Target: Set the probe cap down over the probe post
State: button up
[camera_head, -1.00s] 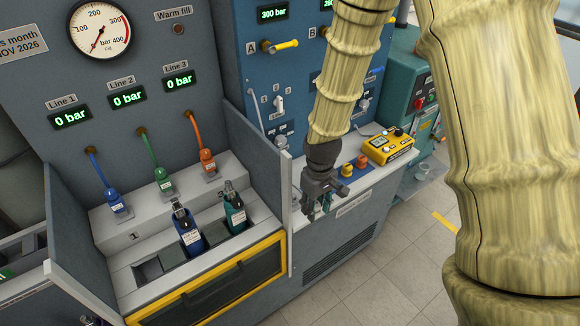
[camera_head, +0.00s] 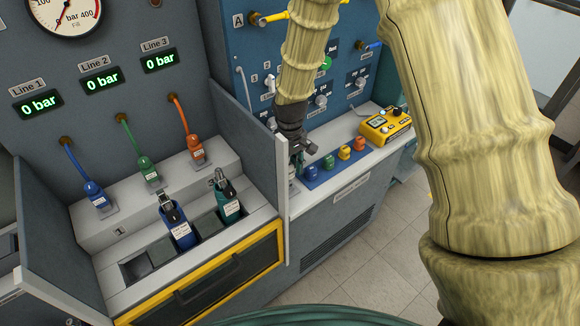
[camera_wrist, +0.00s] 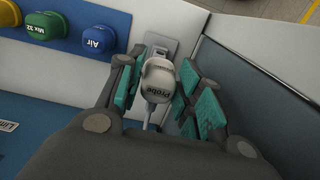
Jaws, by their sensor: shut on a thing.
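The probe cap (camera_wrist: 158,80) is pale grey, with the word "Probe" on its front in the wrist view. My gripper (camera_wrist: 163,92) is shut on it, with teal pads on both sides. Behind the cap a light grey mounting plate (camera_wrist: 162,42) lies on the white shelf. The probe post is not seen; I cannot tell whether the cap is around it or above it. In the head view my gripper (camera_head: 297,160) is low at the left end of the row of coloured caps, and its fingers largely hide the cap.
A blue cap (camera_head: 311,172), green cap (camera_head: 329,162), yellow cap (camera_head: 344,153) and orange cap (camera_head: 360,144) stand in a row to the right. A grey partition (camera_head: 250,137) rises close on the left. A yellow instrument (camera_head: 385,125) stands beyond the caps.

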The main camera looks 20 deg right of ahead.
aim_at(290, 182)
jog(key=shift+f+b, duration=0.35)
jog(key=shift+f, duration=0.35)
jog(key=shift+r, duration=0.15)
jog(key=shift+s+d+p, duration=0.1)
jog(key=shift+s+p, duration=0.05)
jog(key=shift+p, duration=0.5)
jog(key=shift+f+b, duration=0.75)
jog(key=shift+f, duration=1.15)
dwell(1.7)
jog(key=o, duration=1.2)
notch_tip(290, 182, up, 12)
jog(key=shift+f, duration=0.1)
